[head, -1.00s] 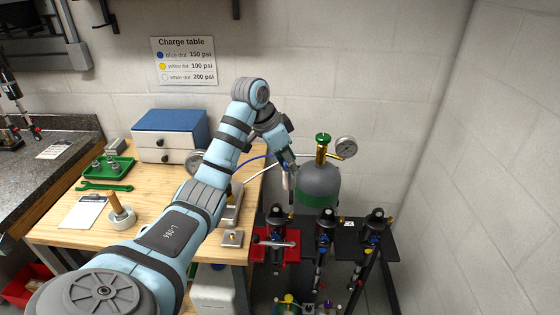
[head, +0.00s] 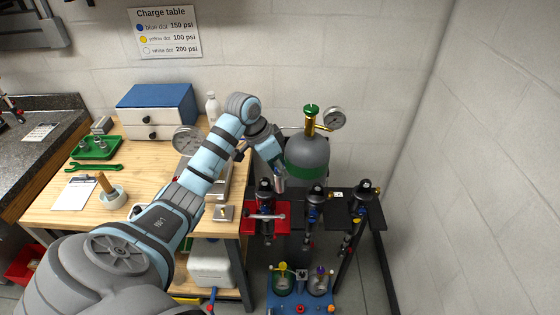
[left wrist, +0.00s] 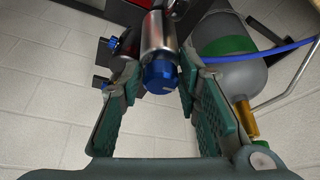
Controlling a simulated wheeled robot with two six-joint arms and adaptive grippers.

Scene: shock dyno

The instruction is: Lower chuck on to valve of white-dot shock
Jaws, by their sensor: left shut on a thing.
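My left gripper (head: 271,164) is shut on the chuck, a silver cylinder (head: 279,184) hanging below the fingers. In the left wrist view the chuck (left wrist: 158,32) has a blue end (left wrist: 160,73) and sits between the two green-padded fingers (left wrist: 158,85). Three dark shocks stand in a row: one in the red clamp (head: 264,188), a middle one (head: 315,197) and a right one (head: 365,193). The chuck appears between the clamped and middle shocks. I cannot make out the white dot, the valve, or any contact. My right gripper is not in view.
A grey-green gas bottle (head: 307,152) with a gauge (head: 333,119) stands just behind the chuck. A blue hose (left wrist: 285,50) runs beside it. The wooden bench (head: 150,180) is at left.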

